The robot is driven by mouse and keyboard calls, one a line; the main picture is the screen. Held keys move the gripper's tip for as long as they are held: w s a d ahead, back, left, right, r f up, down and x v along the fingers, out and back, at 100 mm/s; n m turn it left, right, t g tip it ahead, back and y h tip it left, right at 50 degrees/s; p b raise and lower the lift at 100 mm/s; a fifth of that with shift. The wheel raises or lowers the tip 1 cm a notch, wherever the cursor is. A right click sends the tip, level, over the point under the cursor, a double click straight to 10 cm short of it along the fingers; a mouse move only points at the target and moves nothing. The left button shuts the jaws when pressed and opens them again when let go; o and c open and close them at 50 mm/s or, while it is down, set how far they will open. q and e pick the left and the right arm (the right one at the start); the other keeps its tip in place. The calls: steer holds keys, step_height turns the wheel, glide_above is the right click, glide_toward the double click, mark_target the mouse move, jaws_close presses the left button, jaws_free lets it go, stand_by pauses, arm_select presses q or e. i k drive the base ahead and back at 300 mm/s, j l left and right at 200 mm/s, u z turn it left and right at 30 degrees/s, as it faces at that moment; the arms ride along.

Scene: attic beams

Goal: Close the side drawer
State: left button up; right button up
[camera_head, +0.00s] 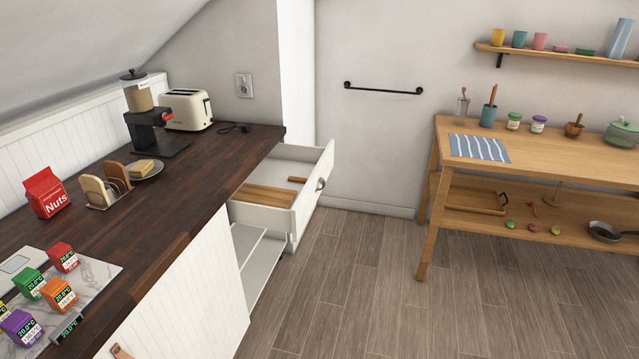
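The side drawer (268,217) is a white drawer pulled out from under the far end of the dark wood counter. It stands wide open toward the right, over the floor. A metal handle (320,184) is on its front panel. Inside lie a wooden board (265,196) and a small wooden stick-like item (297,180). Neither of my grippers shows in the head view.
The dark wood counter (195,195) holds a coffee grinder (139,92), a toaster (188,109), a toast rack (103,190) and a red nuts bag (46,192). A wooden table (560,151) stands at right. The floor (350,290) between is clear. An open shelf space (262,262) shows below the drawer.

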mark_target(314, 164)
steer(key=i+l+u, duration=0.1)
steer(key=i, duration=0.35)
steer(key=i+l+u, duration=0.15)
steer(key=i, duration=0.3)
